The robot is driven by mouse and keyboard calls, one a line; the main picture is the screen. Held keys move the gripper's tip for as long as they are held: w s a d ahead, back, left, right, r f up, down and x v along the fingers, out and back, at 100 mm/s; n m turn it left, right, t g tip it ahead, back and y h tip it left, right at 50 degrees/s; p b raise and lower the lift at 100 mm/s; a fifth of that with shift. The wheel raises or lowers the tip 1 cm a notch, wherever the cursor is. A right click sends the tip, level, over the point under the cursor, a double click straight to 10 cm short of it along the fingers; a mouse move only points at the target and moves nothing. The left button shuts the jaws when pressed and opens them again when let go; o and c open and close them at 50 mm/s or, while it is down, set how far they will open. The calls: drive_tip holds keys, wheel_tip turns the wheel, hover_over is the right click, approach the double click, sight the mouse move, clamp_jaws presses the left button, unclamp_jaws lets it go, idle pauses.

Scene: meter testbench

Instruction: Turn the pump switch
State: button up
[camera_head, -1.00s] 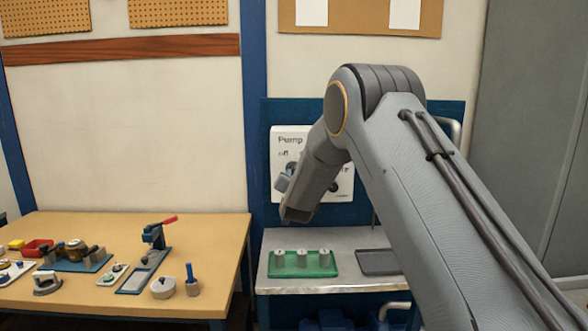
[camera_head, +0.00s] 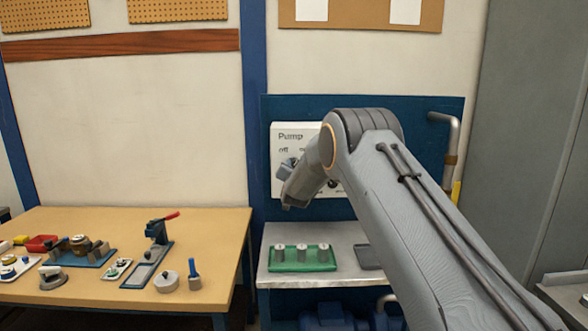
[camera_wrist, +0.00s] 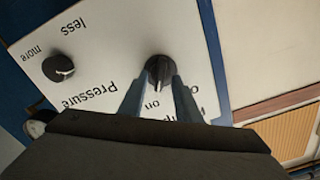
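The white pump panel (camera_head: 284,188) stands upright on the blue backboard, with "Pump" and "off" readable at its top left. My gripper (camera_head: 287,168) is up at the panel's left part, and my arm covers much of its right side. In the wrist view the panel (camera_wrist: 105,55) appears upside down. The dark round pump switch (camera_wrist: 160,72) sits between the tips of my gripper (camera_wrist: 160,84), one finger on each side. The fingers are apart; whether they touch the knob I cannot tell. Its pointer direction is unclear.
A similar dark pressure knob (camera_wrist: 58,68) is beside the switch. Below the panel, a metal bench (camera_head: 345,240) holds a green tray (camera_head: 303,267) with several metal pieces and a dark tray (camera_head: 369,257). A wooden table (camera_head: 215,225) with small fixtures stands left. A pipe (camera_head: 453,140) is right.

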clamp_jaws()
drive_tip(key=shift+n+b, duration=0.4)
drive_tip(key=shift+b, duration=0.05)
drive_tip(key=shift+f+n+b, duration=0.1)
drive_tip(key=shift+n+b, duration=0.5)
drive_tip(key=n+b, duration=0.2)
drive_tip(key=n, duration=0.1)
drive_tip(key=shift+a, duration=0.15)
drive_tip(key=n+b, duration=0.2)
drive_tip(key=n, duration=0.2)
drive_tip(key=shift+a+n+b, duration=0.15)
drive_tip(key=shift+n+b, duration=0.15)
drive_tip(key=shift+n, duration=1.1)
unclamp_jaws()
